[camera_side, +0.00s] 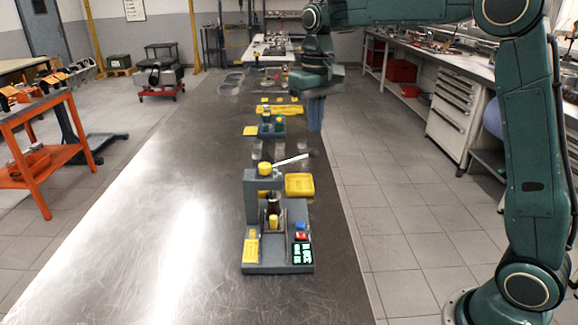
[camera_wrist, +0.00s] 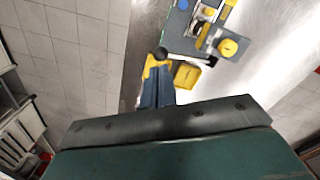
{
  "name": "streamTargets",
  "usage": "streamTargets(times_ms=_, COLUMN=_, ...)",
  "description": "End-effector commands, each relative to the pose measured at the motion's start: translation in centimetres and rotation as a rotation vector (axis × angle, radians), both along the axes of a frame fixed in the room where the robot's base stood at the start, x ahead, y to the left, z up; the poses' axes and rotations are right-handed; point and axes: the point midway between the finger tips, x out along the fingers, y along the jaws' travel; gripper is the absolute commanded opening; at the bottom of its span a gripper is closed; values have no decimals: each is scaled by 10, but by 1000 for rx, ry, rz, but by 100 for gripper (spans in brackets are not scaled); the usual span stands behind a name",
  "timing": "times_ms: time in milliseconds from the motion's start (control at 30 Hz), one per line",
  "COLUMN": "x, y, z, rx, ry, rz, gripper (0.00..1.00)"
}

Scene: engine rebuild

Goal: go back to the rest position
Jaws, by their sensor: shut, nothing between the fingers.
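My gripper (camera_side: 315,114) hangs from the teal arm at the upper middle of the side view, pointing down above the table's right edge. Its blue-grey fingers are shut together with nothing between them. The grey press station (camera_side: 280,235) stands on the metal table below and nearer the camera, clear of the gripper. Its lever (camera_side: 292,160) ends in a dark knob. The station also shows at the top of the wrist view (camera_wrist: 205,25).
Farther back on the table (camera_side: 150,215) are a small grey fixture (camera_side: 270,125) and yellow pieces (camera_side: 279,109). An orange cart (camera_side: 45,150) stands left. A workbench with drawers (camera_side: 460,110) stands right. Tiled floor between is free.

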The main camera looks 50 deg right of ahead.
Motion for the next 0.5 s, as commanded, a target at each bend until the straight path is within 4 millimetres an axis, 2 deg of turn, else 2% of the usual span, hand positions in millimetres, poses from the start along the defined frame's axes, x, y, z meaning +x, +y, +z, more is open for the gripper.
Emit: streamTargets(times_ms=500, x=-5, y=1, z=5, rx=-1, ry=-12, rz=5, gripper=0)
